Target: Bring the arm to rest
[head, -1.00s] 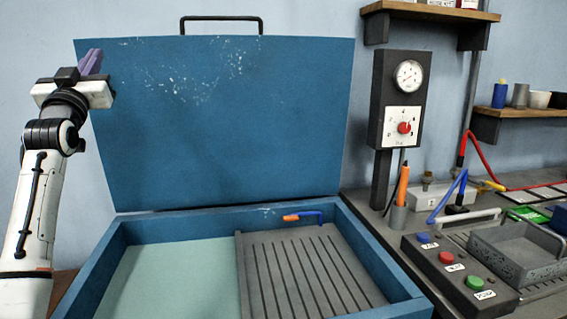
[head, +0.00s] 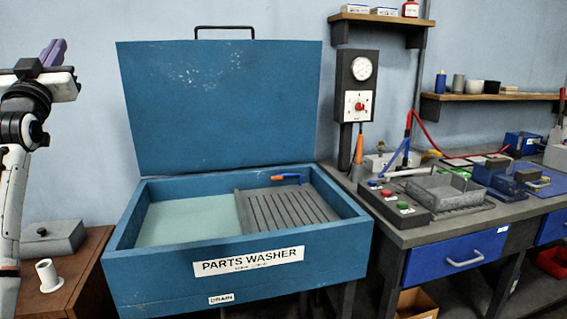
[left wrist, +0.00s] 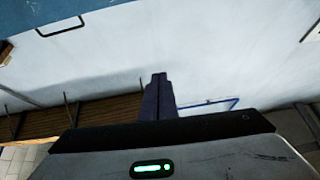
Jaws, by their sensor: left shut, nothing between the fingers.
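My left gripper (head: 54,52) is raised at the left edge of the head view, its purple fingers pointing up. It is shut and empty, to the left of the open blue lid (head: 220,110) and apart from it. In the left wrist view the closed dark fingers (left wrist: 158,98) stand out against a pale wall, with nothing between them. My left arm (head: 12,200) runs down the left edge of the head view. My right gripper is not in view.
A blue parts washer (head: 150,280) with its lid up fills the middle. A wooden cabinet (head: 85,265) at lower left bears a grey box (head: 55,238) and a white spool-like part (head: 48,275). A workbench (head: 430,235) with a button panel (head: 395,205) stands at right.

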